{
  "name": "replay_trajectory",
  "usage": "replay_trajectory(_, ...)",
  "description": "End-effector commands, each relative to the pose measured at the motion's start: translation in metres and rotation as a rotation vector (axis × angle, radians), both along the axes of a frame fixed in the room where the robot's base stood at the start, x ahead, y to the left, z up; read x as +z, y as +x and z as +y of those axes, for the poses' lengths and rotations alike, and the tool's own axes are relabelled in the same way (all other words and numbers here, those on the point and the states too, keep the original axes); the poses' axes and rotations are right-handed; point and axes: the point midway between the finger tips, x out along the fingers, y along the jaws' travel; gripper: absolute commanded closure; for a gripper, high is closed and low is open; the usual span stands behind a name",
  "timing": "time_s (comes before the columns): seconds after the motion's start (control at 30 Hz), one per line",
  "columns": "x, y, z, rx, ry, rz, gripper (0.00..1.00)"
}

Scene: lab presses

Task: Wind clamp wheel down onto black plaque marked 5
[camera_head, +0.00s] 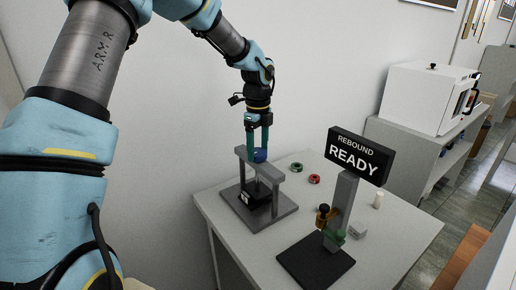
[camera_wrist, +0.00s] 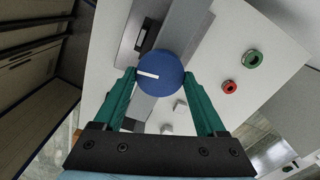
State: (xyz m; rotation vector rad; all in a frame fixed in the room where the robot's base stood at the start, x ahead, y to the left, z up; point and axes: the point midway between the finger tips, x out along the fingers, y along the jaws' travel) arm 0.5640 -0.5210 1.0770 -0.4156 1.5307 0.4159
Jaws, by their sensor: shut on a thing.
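The clamp wheel (camera_wrist: 160,75) is a blue disc with a white mark, on top of a grey press frame; it also shows in the head view (camera_head: 260,155). My gripper (camera_wrist: 160,82) points down with its green fingers on either side of the wheel, shut on it. In the head view my gripper (camera_head: 259,152) is over the frame's crossbar. A black block with a white label (camera_head: 247,197), which looks like the plaque, sits under the crossbar on the grey base (camera_head: 277,214). The number on the label is too small to read. The gap between clamp and plaque cannot be judged.
A sign (camera_head: 357,157) reading REBOUND READY stands on a grey post with a black base (camera_head: 315,265) to the right. Green (camera_head: 296,167) and red (camera_head: 314,179) rings lie behind the press. A white cylinder (camera_head: 378,200) and grey block (camera_head: 358,230) are on the white table (camera_head: 408,232).

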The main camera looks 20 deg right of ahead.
Motion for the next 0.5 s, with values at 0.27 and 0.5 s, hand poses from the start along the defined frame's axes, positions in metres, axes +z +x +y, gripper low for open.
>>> replay_trajectory(0.27, 0.0002, 0.0006, 0.0006, -0.261, -0.001, 0.0, 0.82)
replay_trajectory(0.5, 0.0003, 0.0005, 0.0006, -0.49, -0.002, -0.001, 0.82)
